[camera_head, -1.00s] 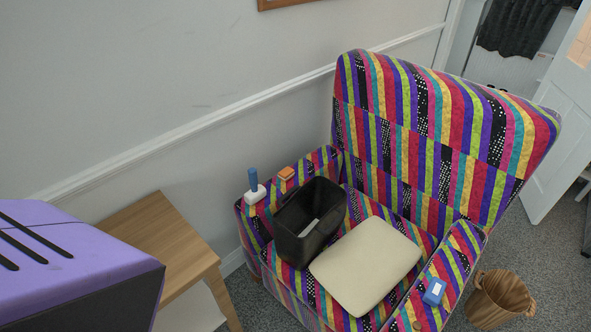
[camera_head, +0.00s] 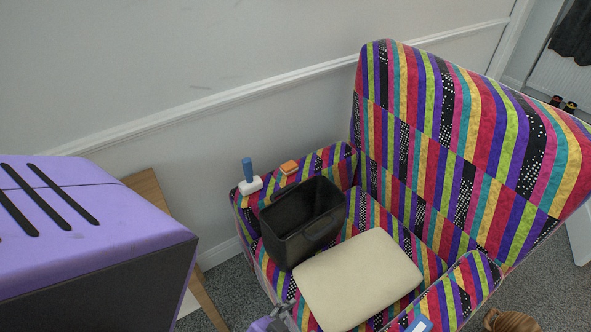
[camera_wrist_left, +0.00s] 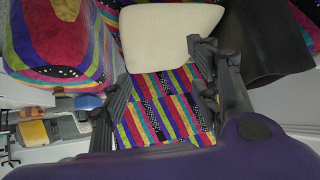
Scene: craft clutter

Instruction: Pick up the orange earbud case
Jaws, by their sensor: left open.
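The orange earbud case (camera_head: 289,167) is a small orange block on top of the armchair's left armrest, behind the black bin. I cannot make it out for sure in the left wrist view. My left gripper (camera_head: 282,314) just enters the head view at the bottom edge, in front of the chair, well short of the case. In the left wrist view its two fingers (camera_wrist_left: 158,85) are spread with nothing held between them, and striped fabric shows beyond. My right gripper is not in view.
A blue-handled item with a white base (camera_head: 249,178) stands left of the case. The open black bin (camera_head: 300,222) and cream cushion (camera_head: 358,275) are on the seat. A blue object (camera_head: 420,324) lies on the right armrest. A wooden table (camera_head: 150,187) is at left, a basket (camera_head: 510,321) lower right.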

